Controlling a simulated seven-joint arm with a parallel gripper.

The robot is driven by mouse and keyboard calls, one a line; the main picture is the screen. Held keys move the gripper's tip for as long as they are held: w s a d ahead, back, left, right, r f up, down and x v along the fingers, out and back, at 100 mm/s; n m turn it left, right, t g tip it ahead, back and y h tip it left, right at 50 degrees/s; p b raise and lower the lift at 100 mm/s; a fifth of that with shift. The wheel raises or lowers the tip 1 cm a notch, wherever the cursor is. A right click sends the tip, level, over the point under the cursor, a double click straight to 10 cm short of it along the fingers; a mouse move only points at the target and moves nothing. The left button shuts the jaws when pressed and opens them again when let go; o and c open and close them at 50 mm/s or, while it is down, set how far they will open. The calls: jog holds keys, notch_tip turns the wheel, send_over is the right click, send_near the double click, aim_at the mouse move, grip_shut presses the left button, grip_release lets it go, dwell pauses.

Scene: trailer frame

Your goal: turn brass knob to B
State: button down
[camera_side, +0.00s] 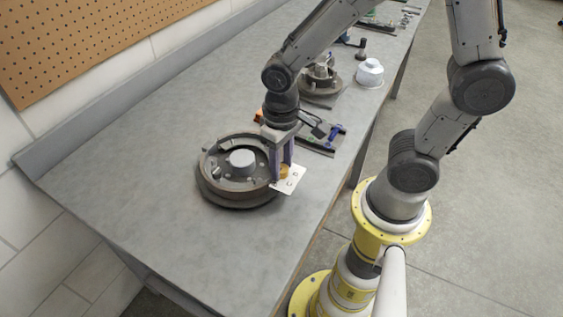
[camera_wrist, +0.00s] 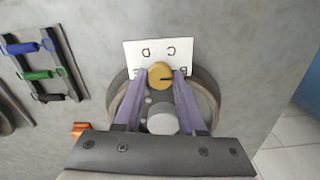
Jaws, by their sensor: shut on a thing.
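The brass knob (camera_wrist: 160,75) is a round gold disc with a dark line on its face, in the middle of the wrist view. It also shows small in the side view (camera_side: 284,171). The line points right in the wrist view, toward the letter at the right edge, which looks like B and is partly hidden by a finger. A white letter card (camera_wrist: 158,49) lies around the knob, with C and D above it and E at left. My gripper (camera_side: 282,170) points down, its two purple fingers shut on the knob's sides.
A round dark brake-drum assembly (camera_side: 212,190) with a grey hub (camera_side: 242,161) sits right beside the knob. A tool rack (camera_wrist: 40,70) with blue, green and black handles lies nearby. A white pot (camera_side: 370,73) stands farther back. The near bench top is clear.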

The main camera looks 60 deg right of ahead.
aim_at(282, 166)
jog(key=shift+r, duration=0.1)
jog(key=c, duration=0.5)
grip_release()
notch_tip(282, 166, up, 14)
dwell(0.3)
jog(key=s+d+r+n+t, duration=0.1)
jog(key=s+d+t, duration=0.4)
jog(key=s, duration=0.3)
jog(key=shift+r+n+t, duration=0.2)
jog(key=shift+n+t, duration=0.1)
